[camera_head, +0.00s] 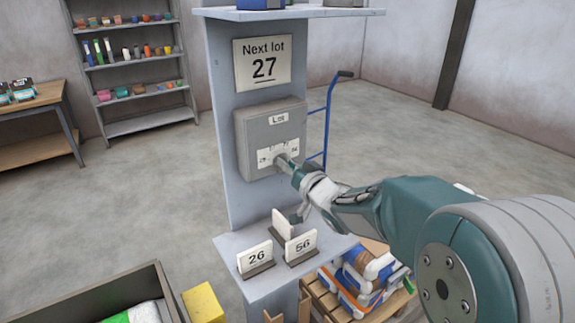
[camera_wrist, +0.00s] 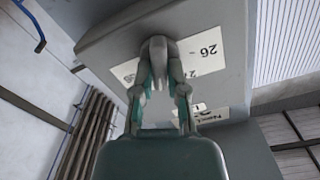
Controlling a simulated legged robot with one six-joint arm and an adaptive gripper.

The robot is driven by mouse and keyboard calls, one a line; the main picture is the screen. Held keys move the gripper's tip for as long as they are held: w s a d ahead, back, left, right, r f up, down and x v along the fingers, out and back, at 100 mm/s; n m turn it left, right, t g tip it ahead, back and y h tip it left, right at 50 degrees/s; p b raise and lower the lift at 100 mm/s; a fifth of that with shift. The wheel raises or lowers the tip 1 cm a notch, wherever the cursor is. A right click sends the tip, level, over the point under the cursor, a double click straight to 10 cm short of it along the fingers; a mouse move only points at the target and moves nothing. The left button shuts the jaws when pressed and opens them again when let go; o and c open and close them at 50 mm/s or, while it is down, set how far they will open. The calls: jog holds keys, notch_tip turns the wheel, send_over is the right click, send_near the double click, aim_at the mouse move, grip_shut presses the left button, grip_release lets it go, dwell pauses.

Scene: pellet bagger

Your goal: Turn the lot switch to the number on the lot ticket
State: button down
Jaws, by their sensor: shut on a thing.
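The plate's numbers are too small to read in the head view. In the wrist view the plate (camera_wrist: 203,44) shows "26" and a partly hidden number beside it. My gripper (camera_head: 287,166) is at the box front, shut on the grey switch knob (camera_wrist: 157,50). The fingers hide part of the plate, and I cannot tell which number the knob points at.
Below the box, a small shelf (camera_head: 262,286) holds number cards, including "26" (camera_head: 256,259) and "56" (camera_head: 301,247). A dark bin (camera_head: 95,312) and a yellow block (camera_head: 203,303) stand at the lower left. A blue hand truck (camera_head: 329,110) stands behind the post.

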jog(key=shift+s+a+f+n, duration=0.1)
jog(key=shift+n, duration=2)
jog(key=shift+a+n, duration=0.1)
jog(key=shift+n, duration=2)
jog(key=c, duration=0.7)
grip_release()
jog(key=shift+o, duration=0.2)
jog(key=v, duration=1.1)
jog(key=shift+s+d, duration=0.2)
jog(key=shift+s, duration=0.1)
